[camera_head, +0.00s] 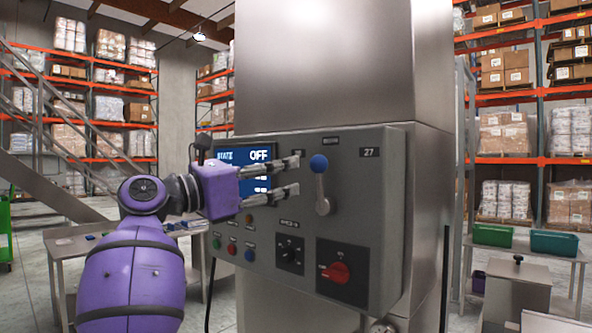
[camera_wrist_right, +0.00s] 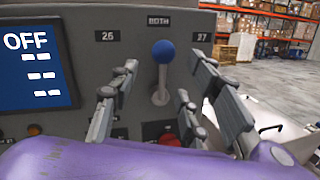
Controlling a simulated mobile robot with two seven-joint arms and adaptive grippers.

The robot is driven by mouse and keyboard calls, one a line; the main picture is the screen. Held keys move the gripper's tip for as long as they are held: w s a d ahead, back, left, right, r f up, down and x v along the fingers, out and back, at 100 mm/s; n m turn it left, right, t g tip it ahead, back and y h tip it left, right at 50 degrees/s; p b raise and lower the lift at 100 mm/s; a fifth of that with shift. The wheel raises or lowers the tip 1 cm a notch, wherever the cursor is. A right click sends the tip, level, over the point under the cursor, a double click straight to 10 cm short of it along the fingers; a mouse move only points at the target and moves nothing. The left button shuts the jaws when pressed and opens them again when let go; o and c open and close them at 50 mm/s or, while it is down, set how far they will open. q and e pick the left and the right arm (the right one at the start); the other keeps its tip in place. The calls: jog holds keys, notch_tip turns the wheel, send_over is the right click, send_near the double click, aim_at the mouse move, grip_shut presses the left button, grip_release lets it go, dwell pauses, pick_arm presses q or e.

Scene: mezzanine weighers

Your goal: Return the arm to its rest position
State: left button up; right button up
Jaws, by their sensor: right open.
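My right arm (camera_head: 140,255), purple with dark bands, reaches up from the lower left of the head view. Its right gripper (camera_head: 297,175) is open and empty, its two grey fingers spread in front of the control panel (camera_head: 375,230). A blue-knobbed lever (camera_head: 320,180) stands upright just right of the fingertips, with a visible gap in the head view. In the right wrist view the blue knob (camera_wrist_right: 163,51) shows between the spread fingers, under the label "BOTH". The screen (camera_wrist_right: 36,58) reads "OFF". The left gripper is not in view.
The panel sits on a large metal column (camera_head: 330,60) and carries a red rotary switch (camera_head: 338,272), a black dial (camera_head: 290,254) and several coloured buttons. A table (camera_head: 70,245) stands behind my arm at left. Green bins (camera_head: 493,235) stand on a table at right.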

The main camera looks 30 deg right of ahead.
jog(key=shift+s+a+f, duration=0.1)
jog(key=shift+a, duration=0.55)
